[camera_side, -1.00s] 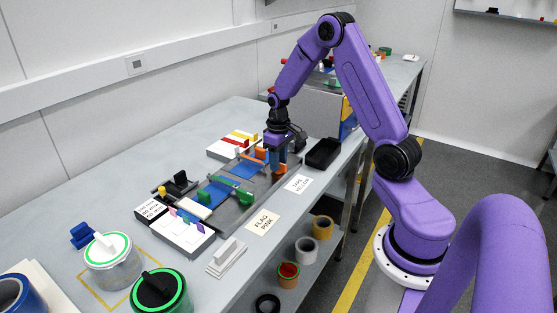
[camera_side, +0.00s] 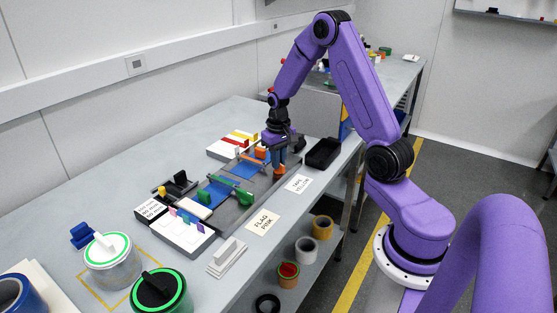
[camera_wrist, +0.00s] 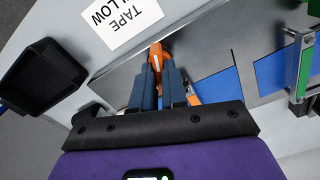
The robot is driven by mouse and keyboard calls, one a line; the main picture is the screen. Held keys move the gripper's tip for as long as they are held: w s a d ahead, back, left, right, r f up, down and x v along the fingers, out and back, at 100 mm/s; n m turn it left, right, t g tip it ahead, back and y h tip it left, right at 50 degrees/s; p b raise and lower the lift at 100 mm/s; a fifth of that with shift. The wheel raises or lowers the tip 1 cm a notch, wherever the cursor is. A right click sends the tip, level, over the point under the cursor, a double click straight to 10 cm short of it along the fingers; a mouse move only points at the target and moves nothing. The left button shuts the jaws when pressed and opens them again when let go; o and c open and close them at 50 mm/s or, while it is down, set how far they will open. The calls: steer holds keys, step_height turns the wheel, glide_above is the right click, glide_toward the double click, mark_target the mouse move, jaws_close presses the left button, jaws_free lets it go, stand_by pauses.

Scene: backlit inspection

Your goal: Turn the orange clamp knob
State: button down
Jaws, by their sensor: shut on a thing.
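The orange clamp knob (camera_wrist: 157,54) shows in the wrist view between the tips of my gripper (camera_wrist: 159,65). The blue-grey fingers are shut on it, one on each side, and hide part of it. In the side view my gripper (camera_side: 279,165) points down at the right end of the grey fixture plate (camera_side: 236,208). The fingers largely hide the knob there. A blue strip (camera_wrist: 215,87) lies on the plate beside the knob, and a clamp with a green part (camera_wrist: 304,70) stands farther right in the wrist view.
An empty black bin (camera_side: 322,153) stands close to the right of my gripper. A yellow-tape label (camera_side: 298,184) and a pink-flag label (camera_side: 262,222) lie along the table's front edge. Green-lidded jars (camera_side: 112,262) stand at the near end. Tape rolls sit on the shelf below.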

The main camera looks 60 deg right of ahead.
steer(key=m, duration=1.3)
steer(key=shift+m, duration=0.3)
steer(key=shift+r, duration=0.1)
stand_by(0.3)
steer(key=c, duration=1.2)
jaws_free()
steer(key=shift+o, duration=0.2)
step_height(320, 180, up, 17)
steer(key=shift+r, duration=0.2)
